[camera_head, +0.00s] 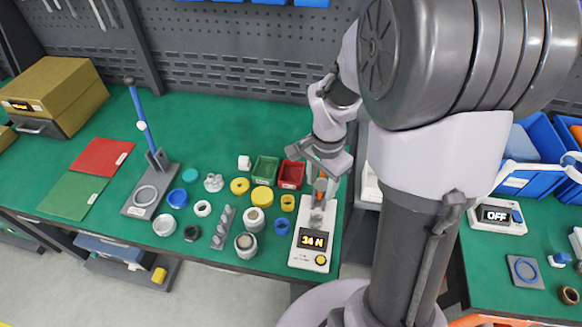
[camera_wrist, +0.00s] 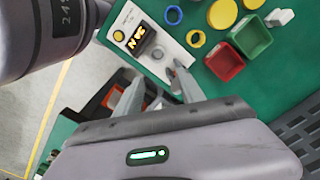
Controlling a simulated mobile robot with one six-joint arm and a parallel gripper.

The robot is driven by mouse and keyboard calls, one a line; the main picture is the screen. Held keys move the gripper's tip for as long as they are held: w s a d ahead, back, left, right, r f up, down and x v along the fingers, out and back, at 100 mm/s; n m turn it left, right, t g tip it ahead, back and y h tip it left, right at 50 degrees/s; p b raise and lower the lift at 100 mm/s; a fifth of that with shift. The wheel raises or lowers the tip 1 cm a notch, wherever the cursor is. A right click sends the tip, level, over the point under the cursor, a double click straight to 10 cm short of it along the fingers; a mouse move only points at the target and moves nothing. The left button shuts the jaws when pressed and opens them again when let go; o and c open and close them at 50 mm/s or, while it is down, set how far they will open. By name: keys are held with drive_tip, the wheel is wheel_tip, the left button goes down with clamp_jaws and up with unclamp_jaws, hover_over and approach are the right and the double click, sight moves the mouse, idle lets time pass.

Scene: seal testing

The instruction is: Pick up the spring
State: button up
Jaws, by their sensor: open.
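A white tester (camera_head: 309,250) with a lit display reading 34 N stands near the front edge of the green bench. It also shows in the wrist view (camera_wrist: 121,21). A small round grey piece (camera_wrist: 158,52) sits on the tester's plate; I cannot tell whether it is the spring. My gripper (camera_head: 320,190) is over the far end of the tester, pointing down. In the wrist view my gripper's two fingers (camera_wrist: 157,80) are apart with nothing seen held between them. An orange bit shows by one fingertip. No coil is clearly visible.
A red bin (camera_head: 291,174) and a green bin (camera_head: 265,169) stand left of my gripper. Yellow, white and blue rings and caps crowd the bench there. A lever press (camera_head: 147,135) stands further left. A second tester (camera_head: 497,216) reading OFF is on the right bench.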

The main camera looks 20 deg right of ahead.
drive_tip(key=b, duration=0.4)
hover_over(316, 217)
drive_tip(key=s, duration=0.1)
drive_tip(key=f, duration=1)
drive_tip(key=shift+a+f, duration=0.2)
drive_tip(key=shift+a, duration=0.15)
wheel_tip(316, 217, down, 5)
drive_tip(key=b, duration=0.2)
drive_tip(key=shift+s+f+b, duration=0.15)
drive_tip(key=shift+f+b, duration=0.05)
drive_tip(key=shift+b, duration=0.15)
drive_tip(key=shift+r, duration=0.1)
clamp_jaws()
drive_tip(key=shift+r, duration=0.1)
